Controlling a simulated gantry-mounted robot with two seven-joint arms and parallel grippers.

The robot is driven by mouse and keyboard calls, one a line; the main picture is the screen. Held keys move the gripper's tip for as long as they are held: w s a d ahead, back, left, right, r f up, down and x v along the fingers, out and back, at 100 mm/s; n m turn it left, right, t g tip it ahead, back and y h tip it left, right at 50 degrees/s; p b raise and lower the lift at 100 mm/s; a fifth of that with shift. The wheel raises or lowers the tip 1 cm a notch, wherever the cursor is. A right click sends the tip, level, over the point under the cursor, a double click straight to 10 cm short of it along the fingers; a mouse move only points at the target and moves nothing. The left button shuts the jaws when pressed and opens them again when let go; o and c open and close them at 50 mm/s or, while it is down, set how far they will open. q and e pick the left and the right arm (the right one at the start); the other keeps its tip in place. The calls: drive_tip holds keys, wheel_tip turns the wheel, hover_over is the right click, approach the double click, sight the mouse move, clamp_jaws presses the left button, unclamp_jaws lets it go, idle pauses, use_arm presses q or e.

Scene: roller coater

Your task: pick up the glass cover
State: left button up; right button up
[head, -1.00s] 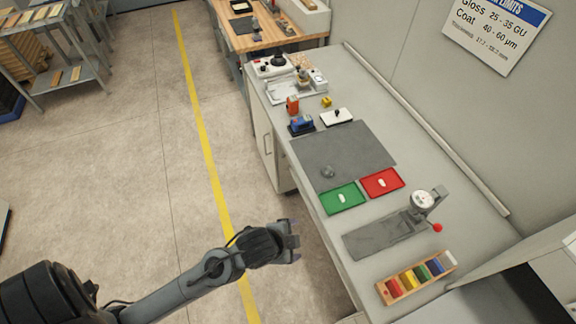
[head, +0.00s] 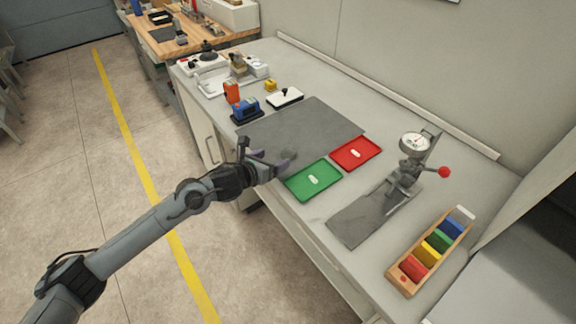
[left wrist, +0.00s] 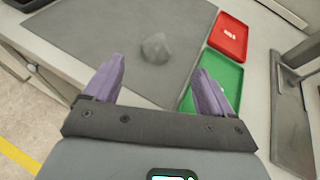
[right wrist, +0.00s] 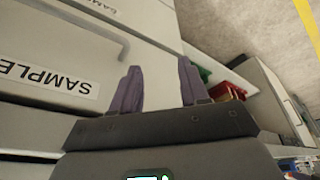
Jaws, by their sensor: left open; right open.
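The glass cover, a small see-through grey dome (left wrist: 156,46), sits on the grey mat (left wrist: 80,30) near its front edge. In the head view the cover (head: 289,155) is partly behind my left gripper (head: 277,163) and hard to make out. My left gripper is open and empty, its fingers pointing toward the cover; in the left wrist view the cover lies just beyond and between the fingertips (left wrist: 160,75). My right gripper (right wrist: 159,68) is open and empty, away from the bench top, facing pale cabinet fronts.
A green tray (head: 314,180) and a red tray (head: 356,153) lie right of the mat. A dial gauge stand (head: 412,160) and a wooden rack of coloured blocks (head: 432,250) stand farther right. A blue device (head: 246,109) and other items stand beyond the mat.

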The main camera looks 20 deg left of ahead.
sight(288, 150)
use_arm(q)
drive_tip(key=shift+w+a+f+m, duration=0.2)
drive_tip(key=shift+w+a+m, duration=0.15)
drive_tip(key=shift+w+m, duration=0.05)
drive_tip(key=shift+w+f+b, duration=0.1)
drive_tip(key=shift+w+b, duration=0.2)
drive_tip(key=shift+w, duration=0.1)
drive_tip(key=x, duration=0.4)
drive_tip(key=shift+w+d+b, duration=0.1)
drive_tip(key=shift+w+b, duration=0.15)
drive_tip(key=shift+b, duration=0.05)
drive_tip(key=shift+d+b+x, duration=0.2)
drive_tip(key=shift+b+x, duration=0.05)
drive_tip(key=shift+x, duration=0.7)
drive_tip(key=shift+d+b+x, duration=0.2)
drive_tip(key=shift+b+x, duration=0.05)
drive_tip(key=shift+x, duration=0.65)
drive_tip(key=shift+w+d+f, duration=0.1)
drive_tip(key=shift+w+f, duration=0.4)
drive_tip(key=shift+w, duration=0.1)
use_arm(e)
wheel_tip(288, 150, down, 3)
use_arm(q)
drive_tip(key=c, duration=1.1)
